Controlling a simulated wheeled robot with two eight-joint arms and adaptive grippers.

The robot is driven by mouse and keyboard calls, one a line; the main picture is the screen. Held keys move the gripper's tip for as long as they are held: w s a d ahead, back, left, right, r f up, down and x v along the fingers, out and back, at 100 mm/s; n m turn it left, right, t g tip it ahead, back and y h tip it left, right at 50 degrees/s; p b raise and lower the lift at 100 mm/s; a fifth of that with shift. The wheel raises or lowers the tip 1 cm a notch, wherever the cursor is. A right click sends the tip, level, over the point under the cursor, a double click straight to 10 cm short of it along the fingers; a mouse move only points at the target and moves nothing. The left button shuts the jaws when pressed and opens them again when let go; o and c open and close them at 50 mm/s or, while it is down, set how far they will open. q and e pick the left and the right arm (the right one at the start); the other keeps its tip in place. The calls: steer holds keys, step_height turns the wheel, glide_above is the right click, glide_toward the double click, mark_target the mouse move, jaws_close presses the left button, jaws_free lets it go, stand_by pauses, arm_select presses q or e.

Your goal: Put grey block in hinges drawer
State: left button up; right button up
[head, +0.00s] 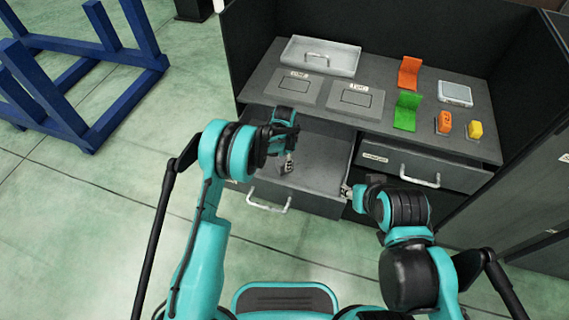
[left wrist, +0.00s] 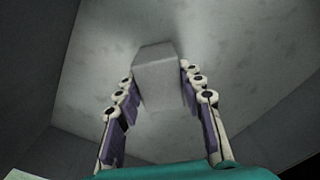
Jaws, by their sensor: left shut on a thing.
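The grey block (left wrist: 160,78) is between the fingers of my left gripper in the left wrist view, with the grey drawer floor behind it. In the head view my left gripper (head: 286,165) points down inside the open drawer (head: 320,188) on the left of the cabinet; the block is small and dark there. My left gripper is shut on the block. I cannot tell whether the block touches the drawer floor. The drawer's label is not readable. My right gripper (head: 347,190) is at the drawer's right front corner; its fingers are too small to read.
The worktop (head: 330,118) holds a grey tray (head: 320,56), orange and green brackets (head: 407,110), small orange and yellow blocks and a white-grey box (head: 455,93). A blue frame (head: 75,75) stands on the left floor.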

arm_select(q)
steer(key=shift+f, duration=0.2)
steer(key=o, duration=1.3)
steer(key=shift+c, duration=0.2)
steer(key=shift+r, duration=0.1)
